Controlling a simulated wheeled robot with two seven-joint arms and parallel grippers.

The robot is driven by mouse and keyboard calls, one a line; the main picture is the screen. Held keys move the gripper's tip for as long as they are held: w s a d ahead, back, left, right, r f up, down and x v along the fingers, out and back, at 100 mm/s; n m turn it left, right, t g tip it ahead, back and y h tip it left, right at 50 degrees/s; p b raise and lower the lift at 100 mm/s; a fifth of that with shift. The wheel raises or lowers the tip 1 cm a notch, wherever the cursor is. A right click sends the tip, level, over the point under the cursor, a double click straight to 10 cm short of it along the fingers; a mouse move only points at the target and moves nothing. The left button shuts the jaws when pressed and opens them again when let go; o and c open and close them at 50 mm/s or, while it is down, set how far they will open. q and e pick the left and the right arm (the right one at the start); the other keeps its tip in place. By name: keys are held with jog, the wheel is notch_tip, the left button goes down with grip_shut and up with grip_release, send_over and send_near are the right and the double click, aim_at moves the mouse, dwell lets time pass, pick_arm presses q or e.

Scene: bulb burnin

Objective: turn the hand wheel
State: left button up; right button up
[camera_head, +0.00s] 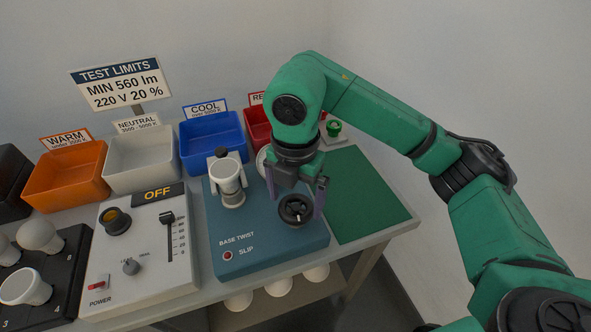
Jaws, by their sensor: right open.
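The black hand wheel (296,209) sits on the right part of the blue base-twist box (245,262). My right gripper (297,196) points down at it, open, with one purple finger on the left and one on the right of the wheel. I cannot tell whether the fingers touch its rim. A white bulb holder with a clamp (229,183) stands on the same box, left of the wheel. A dial behind my gripper is partly hidden. My left gripper is not in view.
A green mat (362,195) lies right of the box and is clear. A grey panel (140,250) reading OFF stands to the left, beside a black rack of bulbs (62,285). Orange (68,178), white, blue and red bins line the back.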

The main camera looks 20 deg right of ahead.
aim_at(295, 207)
notch_tip(295, 207, up, 13)
jog(key=p, duration=0.2)
jog(key=shift+r, duration=0.15)
